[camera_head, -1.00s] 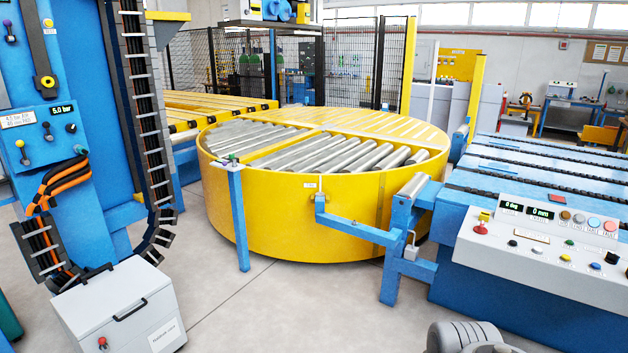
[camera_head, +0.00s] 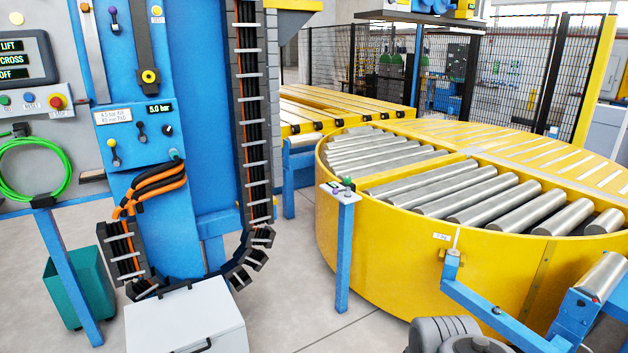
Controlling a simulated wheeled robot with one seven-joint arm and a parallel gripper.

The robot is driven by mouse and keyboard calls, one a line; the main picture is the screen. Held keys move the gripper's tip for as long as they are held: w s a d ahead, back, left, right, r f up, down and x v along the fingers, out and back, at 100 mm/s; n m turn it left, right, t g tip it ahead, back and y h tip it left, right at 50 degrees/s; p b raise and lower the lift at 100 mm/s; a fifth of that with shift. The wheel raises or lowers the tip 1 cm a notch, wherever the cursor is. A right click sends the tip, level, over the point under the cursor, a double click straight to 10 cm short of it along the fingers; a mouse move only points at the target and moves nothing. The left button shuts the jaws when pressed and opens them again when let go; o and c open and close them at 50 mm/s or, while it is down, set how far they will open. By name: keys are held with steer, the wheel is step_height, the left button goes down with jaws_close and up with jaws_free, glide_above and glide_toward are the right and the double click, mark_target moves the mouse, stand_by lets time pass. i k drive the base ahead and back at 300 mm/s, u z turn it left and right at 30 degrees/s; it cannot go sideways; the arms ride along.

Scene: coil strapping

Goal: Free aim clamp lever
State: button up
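No label I can read names the aim clamp lever, so I cannot tell which control it is. The blue machine column (camera_head: 188,60) at left carries several candidates. A long dark lever with a yellow-ringed hub (camera_head: 149,76) stands upright at its top. A small purple-knobbed lever (camera_head: 113,18) is left of that. Below, by the 5.0 bar display (camera_head: 159,108), are a yellow-knobbed lever (camera_head: 114,153) and a dark lever (camera_head: 141,133). My gripper's fingers are not in view; only grey rounded parts, likely my arm, show at the bottom edge.
A white box (camera_head: 190,320) stands on the floor before the column. A teal bin (camera_head: 75,288) is at left. The yellow roller turntable (camera_head: 400,240) fills the right, with a blue post (camera_head: 344,250) in front. A cable chain (camera_head: 253,130) hangs beside the column. Some grey floor is clear.

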mark_target(347, 190)
steer(key=i, duration=0.1)
steer(key=z, duration=0.15)
steer(key=k, duration=0.25)
steer(key=z, duration=2.6)
steer(key=i, duration=0.1)
steer(key=u, duration=1.85)
steer(key=i, duration=1.25)
steer(key=u, duration=1)
steer(key=i, duration=0.75)
steer(key=u, duration=1.2)
steer(key=i, duration=0.4)
steer(key=u, duration=0.3)
